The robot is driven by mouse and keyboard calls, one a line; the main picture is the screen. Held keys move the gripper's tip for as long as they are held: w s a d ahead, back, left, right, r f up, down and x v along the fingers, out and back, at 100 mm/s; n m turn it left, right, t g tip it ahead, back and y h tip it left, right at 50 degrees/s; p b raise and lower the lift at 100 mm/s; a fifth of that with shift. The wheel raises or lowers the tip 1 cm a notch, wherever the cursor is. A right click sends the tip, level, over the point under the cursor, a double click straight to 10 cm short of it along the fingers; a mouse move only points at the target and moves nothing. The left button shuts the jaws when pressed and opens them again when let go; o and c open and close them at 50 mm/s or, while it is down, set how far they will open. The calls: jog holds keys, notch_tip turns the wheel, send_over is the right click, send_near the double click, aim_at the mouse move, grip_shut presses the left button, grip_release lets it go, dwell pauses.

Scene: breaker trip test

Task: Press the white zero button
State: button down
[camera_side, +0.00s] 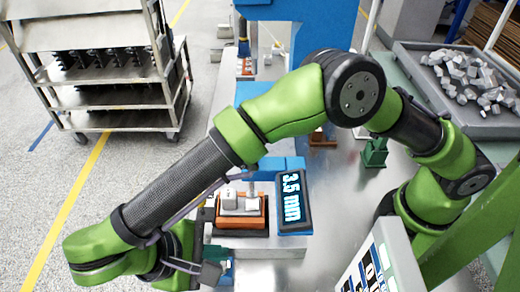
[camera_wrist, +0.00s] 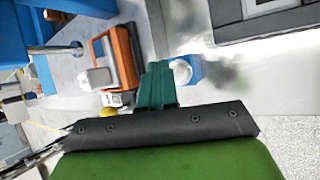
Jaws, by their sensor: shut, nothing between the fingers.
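I cannot make out a zero marking on any button for certain. In the wrist view a white round piece (camera_wrist: 181,71) with blue beside it lies close to the tip of my gripper (camera_wrist: 158,68); it may be the button, and I cannot tell whether they touch. My gripper's teal fingers are together and empty, pointing up in that view. In the side view my gripper (camera_side: 222,266) is low, below the orange tray, partly hidden by my arm. A dark display (camera_side: 292,203) reads 3.5 mm, right of the tray.
The orange tray (camera_side: 264,222) holds a white block (camera_side: 228,197); it also shows in the wrist view (camera_wrist: 126,58). A pale panel (camera_side: 357,280) with dark labels stands at the bottom right. A bin (camera_side: 420,84) of metal pieces and a shelf cart (camera_side: 100,93) stand farther back.

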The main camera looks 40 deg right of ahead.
jog(key=shift+f, duration=0.15)
jog(key=shift+f, duration=0.3)
jog(key=shift+f, duration=0.5)
dwell(1.0)
jog(key=shift+r, duration=0.95)
jog(key=shift+r, duration=2.5)
